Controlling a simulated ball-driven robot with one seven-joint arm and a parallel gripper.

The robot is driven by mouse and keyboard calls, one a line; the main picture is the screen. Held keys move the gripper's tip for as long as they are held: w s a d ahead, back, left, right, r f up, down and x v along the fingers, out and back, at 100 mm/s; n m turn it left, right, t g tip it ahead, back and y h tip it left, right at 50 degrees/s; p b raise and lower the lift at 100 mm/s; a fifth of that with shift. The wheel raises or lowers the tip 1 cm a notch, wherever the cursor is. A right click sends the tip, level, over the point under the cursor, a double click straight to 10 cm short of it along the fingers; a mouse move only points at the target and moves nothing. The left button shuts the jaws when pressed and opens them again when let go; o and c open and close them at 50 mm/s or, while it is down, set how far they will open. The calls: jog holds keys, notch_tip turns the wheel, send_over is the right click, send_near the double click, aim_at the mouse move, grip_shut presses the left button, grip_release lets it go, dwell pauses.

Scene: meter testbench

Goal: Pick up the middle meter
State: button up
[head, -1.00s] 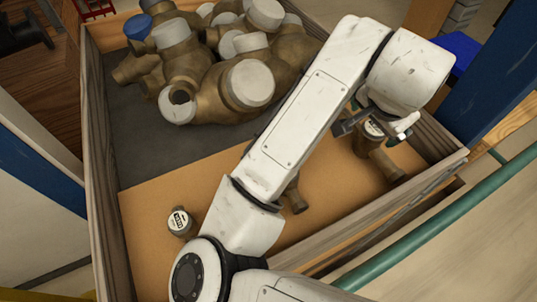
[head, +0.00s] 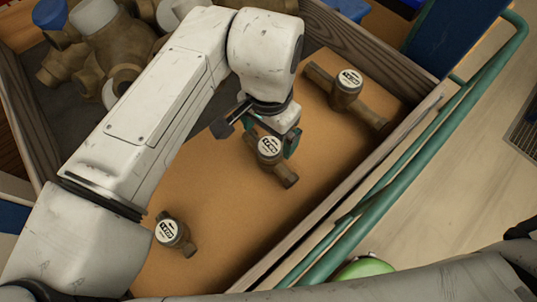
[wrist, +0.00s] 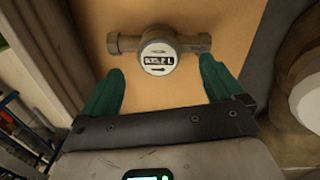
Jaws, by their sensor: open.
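The middle meter (head: 270,150) is a bronze pipe piece with a round white dial, lying on the orange-brown board. In the wrist view, the meter (wrist: 159,58) lies crosswise ahead of my fingers, its dial facing up at me. My gripper (head: 272,138) is open above the middle meter, with green fingers that partly hide it. In the wrist view, the two fingers of my gripper (wrist: 160,82) stand apart, left and right of the dial, and hold nothing. I cannot tell how high the fingertips are above the board.
A larger meter (head: 346,88) lies to the right and a smaller meter (head: 170,233) to the lower left. Large bronze meters (head: 120,45) are piled at the back left. Wooden walls (head: 372,45) edge the box. A green rail (head: 420,145) runs outside it.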

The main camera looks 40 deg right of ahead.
aim_at(269, 146)
jog(key=shift+f+b, duration=2.55)
jog(key=shift+f, duration=0.3)
jog(key=shift+c, duration=0.3)
grip_shut()
jog(key=shift+r, duration=0.1)
